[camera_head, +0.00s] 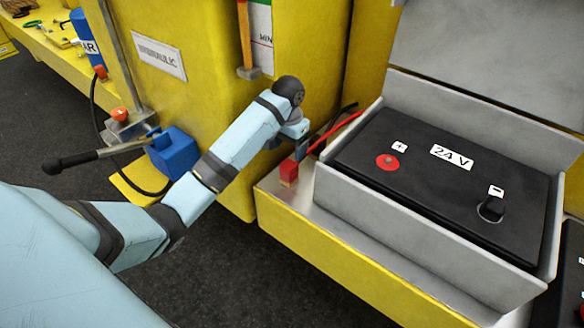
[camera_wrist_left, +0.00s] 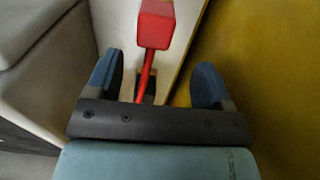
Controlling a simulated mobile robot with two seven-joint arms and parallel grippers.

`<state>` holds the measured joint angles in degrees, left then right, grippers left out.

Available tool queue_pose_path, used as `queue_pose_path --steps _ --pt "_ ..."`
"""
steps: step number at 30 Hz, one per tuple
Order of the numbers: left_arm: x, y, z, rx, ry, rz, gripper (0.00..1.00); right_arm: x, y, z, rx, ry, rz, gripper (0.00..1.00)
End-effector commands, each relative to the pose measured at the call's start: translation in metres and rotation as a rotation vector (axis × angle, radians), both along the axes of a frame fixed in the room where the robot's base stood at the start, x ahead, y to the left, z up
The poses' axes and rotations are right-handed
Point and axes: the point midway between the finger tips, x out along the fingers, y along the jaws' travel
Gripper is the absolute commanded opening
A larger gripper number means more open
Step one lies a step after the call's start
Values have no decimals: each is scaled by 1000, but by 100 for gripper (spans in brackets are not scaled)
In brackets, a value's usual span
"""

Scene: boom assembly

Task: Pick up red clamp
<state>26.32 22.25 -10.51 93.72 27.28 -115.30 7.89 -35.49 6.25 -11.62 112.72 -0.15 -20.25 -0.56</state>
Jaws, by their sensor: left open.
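The red clamp (camera_head: 289,172) is a small red block at the end of a red cable (camera_head: 335,131). It rests on the metal ledge just left of the battery box. In the left wrist view the clamp (camera_wrist_left: 155,24) shows beyond the fingertips, and its cable runs back between the fingers. My left gripper (camera_head: 299,148) is at the clamp's far side, close above the ledge. In the left wrist view the gripper (camera_wrist_left: 157,85) is open, with its two blue fingers apart on either side of the cable. My right gripper is not in view.
A black 24 V battery (camera_head: 445,180) with a red plus terminal (camera_head: 387,161) and a black minus terminal (camera_head: 491,208) sits in an open grey box (camera_head: 340,203). A yellow machine body (camera_head: 190,92) stands behind my arm. A blue block (camera_head: 174,152) and lever are at left.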

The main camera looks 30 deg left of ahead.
Motion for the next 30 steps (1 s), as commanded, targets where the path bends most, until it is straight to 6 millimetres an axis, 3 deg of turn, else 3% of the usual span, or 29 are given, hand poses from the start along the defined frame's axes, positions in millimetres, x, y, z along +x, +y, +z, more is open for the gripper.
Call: queue_pose_path --steps 3,15,23,26,30 --pt "-1 -2 -17 -3 1 0 74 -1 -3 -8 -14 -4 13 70" --pt "-5 -5 -64 -1 1 0 74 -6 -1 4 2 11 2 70" --pt "-5 -5 -69 0 -1 -1 74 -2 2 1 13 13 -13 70" --pt "-5 -5 -69 0 -1 -1 56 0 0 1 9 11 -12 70" --pt "-5 -5 -69 0 -1 -1 24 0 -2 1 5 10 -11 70"
